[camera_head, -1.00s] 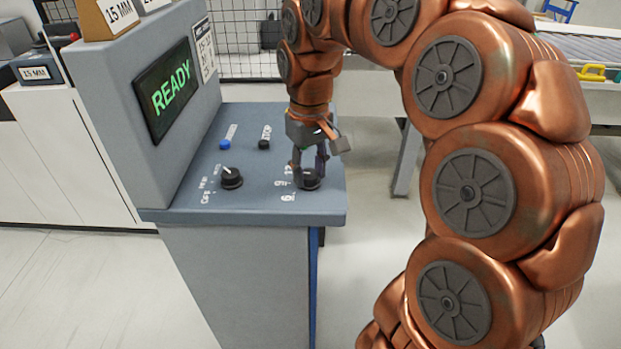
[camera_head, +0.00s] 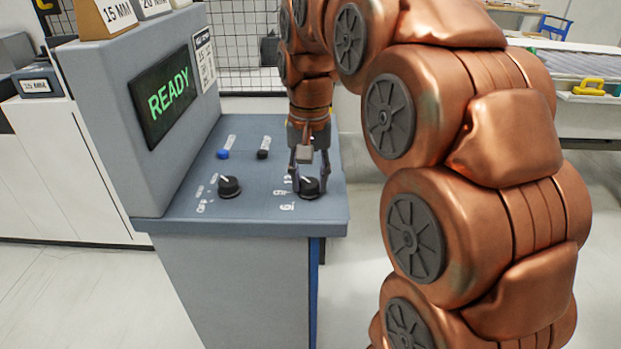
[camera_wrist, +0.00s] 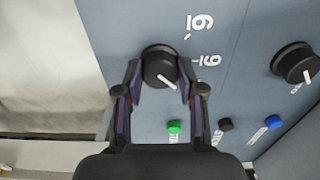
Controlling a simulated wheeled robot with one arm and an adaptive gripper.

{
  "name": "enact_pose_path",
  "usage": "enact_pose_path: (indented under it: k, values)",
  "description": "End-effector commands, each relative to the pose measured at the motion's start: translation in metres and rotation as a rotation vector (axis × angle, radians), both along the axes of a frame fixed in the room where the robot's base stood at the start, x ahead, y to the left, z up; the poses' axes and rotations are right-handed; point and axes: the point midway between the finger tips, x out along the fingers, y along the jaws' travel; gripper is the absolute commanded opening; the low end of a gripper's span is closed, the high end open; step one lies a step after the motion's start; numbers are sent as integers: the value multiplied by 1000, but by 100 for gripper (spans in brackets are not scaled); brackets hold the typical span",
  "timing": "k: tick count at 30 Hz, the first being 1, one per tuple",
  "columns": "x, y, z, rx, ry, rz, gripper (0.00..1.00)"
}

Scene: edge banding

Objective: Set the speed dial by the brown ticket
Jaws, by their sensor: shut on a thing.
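The black speed dial (camera_head: 309,187) is at the right of the console's sloped top, beside white numbers; it also shows in the wrist view (camera_wrist: 158,64). My gripper (camera_wrist: 160,76) is shut on it, one finger on each side. In the wrist view, the dial's white pointer slants to the lower right, past the 9 and toward a spot hidden by a finger. A 6 and a 9 are readable there. A brown block (camera_head: 88,17) with a white 15 MM label stands on top of the console at the upper left.
A second black knob (camera_head: 229,187) is to the left of the speed dial. A blue button (camera_head: 223,154) and a black button (camera_head: 262,155) sit behind them. The screen (camera_head: 165,94) reads READY. A small-print chart (camera_head: 205,60) hangs beside it.

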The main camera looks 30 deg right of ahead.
Motion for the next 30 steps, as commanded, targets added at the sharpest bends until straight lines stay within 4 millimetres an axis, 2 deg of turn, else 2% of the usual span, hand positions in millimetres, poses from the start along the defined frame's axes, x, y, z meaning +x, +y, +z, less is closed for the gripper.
enact_pose_path:
  k: [12, 13, 18, 20, 30]
  values:
    - [0, 0, 1, -1, -1, -7, 4]
    - [0, 0, 1, -1, -1, -7, 41]
    - [0, 0, 0, -1, -1, -6, 58]
    - [0, 0, 0, -1, 0, -6, 64]
    - [0, 0, 2, -1, -1, -6, 64]
